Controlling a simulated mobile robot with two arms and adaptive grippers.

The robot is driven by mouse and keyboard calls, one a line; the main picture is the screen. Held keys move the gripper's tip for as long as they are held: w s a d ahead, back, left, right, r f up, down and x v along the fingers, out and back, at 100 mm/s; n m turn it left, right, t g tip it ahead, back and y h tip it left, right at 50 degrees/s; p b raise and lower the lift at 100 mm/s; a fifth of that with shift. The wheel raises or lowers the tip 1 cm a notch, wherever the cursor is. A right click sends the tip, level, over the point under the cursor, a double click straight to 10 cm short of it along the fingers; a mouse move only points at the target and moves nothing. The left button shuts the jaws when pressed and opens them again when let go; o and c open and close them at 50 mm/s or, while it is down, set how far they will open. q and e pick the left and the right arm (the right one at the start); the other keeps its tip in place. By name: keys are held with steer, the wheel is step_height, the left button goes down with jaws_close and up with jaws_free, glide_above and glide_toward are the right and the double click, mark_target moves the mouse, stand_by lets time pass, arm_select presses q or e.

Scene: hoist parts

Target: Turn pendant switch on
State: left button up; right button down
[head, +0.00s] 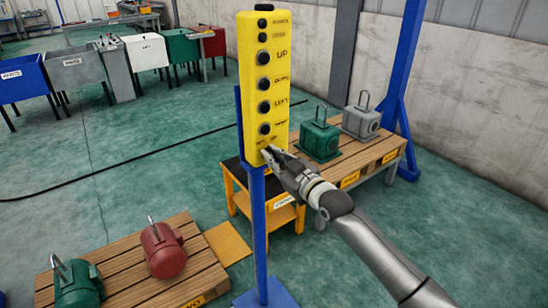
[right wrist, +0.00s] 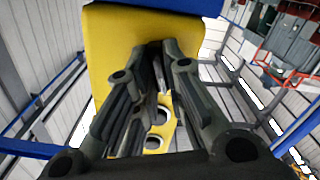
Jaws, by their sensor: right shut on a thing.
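The yellow pendant (head: 263,75) stands upright on a blue post (head: 258,215). Its front carries a column of black buttons with labels such as UP and LEFT. My right gripper (head: 270,154) is at the pendant's lower front, below the lowest black button (head: 265,129). Its fingers are closed together there on the pendant switch, which they hide. In the right wrist view the fingertips (right wrist: 163,52) meet against the yellow pendant face (right wrist: 112,45). The switch's position cannot be made out. My left gripper is not in view.
A wooden-topped bench (head: 375,152) with a green hoist part (head: 319,141) and a grey one (head: 361,123) stands behind right. A pallet (head: 120,275) with red and green motors is at lower left. Bins line the back left. The floor between is open.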

steer(key=shift+w+d+m, duration=0.1)
steer(key=shift+m, duration=2.35)
steer(key=shift+d+m, duration=0.1)
steer(key=shift+m, duration=2.35)
steer(key=c, duration=1.5)
jaws_free()
steer(key=v, duration=1.2)
